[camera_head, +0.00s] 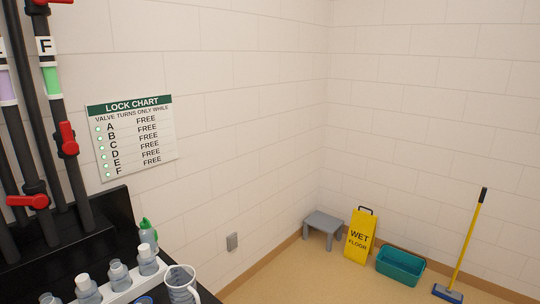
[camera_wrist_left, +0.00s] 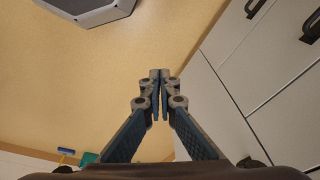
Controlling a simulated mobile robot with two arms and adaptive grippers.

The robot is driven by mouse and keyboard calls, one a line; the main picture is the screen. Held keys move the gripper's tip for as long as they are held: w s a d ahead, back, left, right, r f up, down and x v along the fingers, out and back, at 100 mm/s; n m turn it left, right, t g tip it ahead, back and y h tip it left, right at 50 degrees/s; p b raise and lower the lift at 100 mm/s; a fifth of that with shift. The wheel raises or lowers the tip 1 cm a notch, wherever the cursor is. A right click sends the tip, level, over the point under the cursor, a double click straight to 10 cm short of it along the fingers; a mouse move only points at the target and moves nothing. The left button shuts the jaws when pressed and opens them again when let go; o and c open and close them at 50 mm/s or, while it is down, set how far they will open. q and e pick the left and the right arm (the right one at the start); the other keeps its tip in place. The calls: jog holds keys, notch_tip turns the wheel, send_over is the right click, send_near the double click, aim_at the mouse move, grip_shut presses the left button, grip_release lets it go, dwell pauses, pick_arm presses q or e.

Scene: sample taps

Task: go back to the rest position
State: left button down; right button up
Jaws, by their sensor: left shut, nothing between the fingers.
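My left gripper (camera_wrist_left: 160,76) shows in the left wrist view with its two fingertips together. It is shut and empty, over bare tan floor (camera_wrist_left: 85,90) and beside white cabinet fronts. Neither gripper shows in the head view, and my right gripper is in no view.
In the head view, a black bench with bottles (camera_head: 88,289), a jug (camera_head: 181,287) and pipes with red valve handles (camera_head: 68,139) stands left. A grey stool (camera_head: 323,228), yellow sign (camera_head: 359,236), teal bucket (camera_head: 400,265) and mop (camera_head: 467,240) line the walls.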

pick_arm(q)
jog(key=s+a+f+b, duration=0.1)
jog(key=s+f+b, duration=0.1)
jog(key=s+f, duration=0.6)
jog(key=s+a+f+g+b, duration=0.1)
jog(key=s+a+f+b, duration=0.1)
jog(key=s+f, duration=0.7)
notch_tip(320, 180, down, 6)
jog(key=shift+s+f+b, duration=0.15)
jog(key=shift+s+b, duration=0.15)
jog(key=shift+b, duration=0.35)
